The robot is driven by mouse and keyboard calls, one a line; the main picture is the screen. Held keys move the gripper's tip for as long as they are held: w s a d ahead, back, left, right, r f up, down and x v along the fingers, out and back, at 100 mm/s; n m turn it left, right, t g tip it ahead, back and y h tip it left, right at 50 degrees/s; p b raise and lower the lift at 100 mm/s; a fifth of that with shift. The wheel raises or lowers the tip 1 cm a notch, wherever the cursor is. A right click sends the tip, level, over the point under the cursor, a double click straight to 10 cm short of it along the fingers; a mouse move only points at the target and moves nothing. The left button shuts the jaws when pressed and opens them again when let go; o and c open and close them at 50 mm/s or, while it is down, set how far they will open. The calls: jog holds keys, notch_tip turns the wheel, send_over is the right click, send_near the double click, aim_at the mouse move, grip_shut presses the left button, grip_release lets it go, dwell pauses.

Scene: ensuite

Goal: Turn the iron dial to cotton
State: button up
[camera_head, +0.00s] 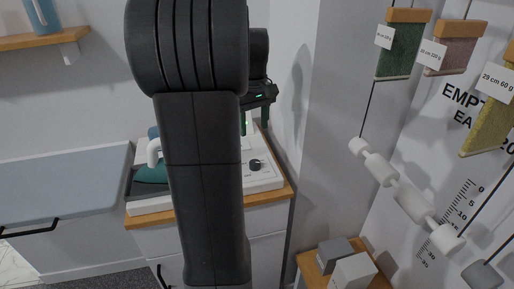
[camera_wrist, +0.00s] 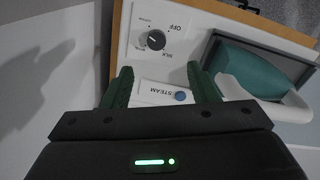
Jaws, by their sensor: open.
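The dark round dial (camera_wrist: 155,40) sits on a white panel in the wrist view, with OFF and SILK printed near it. Other small marks around it are too small to read, and I cannot tell exactly where its pointer aims. The dial (camera_head: 256,165) also shows at the right of the white iron station in the head view. My gripper (camera_wrist: 160,73) is open and empty, its green fingers apart. The dial lies beyond the fingertips, roughly centred between them, with no contact visible. The teal and white iron (camera_wrist: 254,72) rests beside the panel, partly hidden by my arm in the head view.
The station stands on a wood-topped cabinet (camera_head: 275,194) beside a wall. An ironing board (camera_head: 60,182) is at left. Hanging weights (camera_head: 403,195) and boxes (camera_head: 352,270) are at right.

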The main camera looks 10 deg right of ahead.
aim_at(255, 162)
jog(key=f, duration=0.9)
jog(key=w+f, duration=0.1)
jog(key=f, duration=0.3)
jog(key=shift+d+f, duration=0.2)
jog(key=shift+f, duration=0.05)
jog(key=c, duration=1)
jog(key=shift+m+p, duration=0.35)
jog(key=shift+m, duration=1.65)
jog(key=o, duration=1)
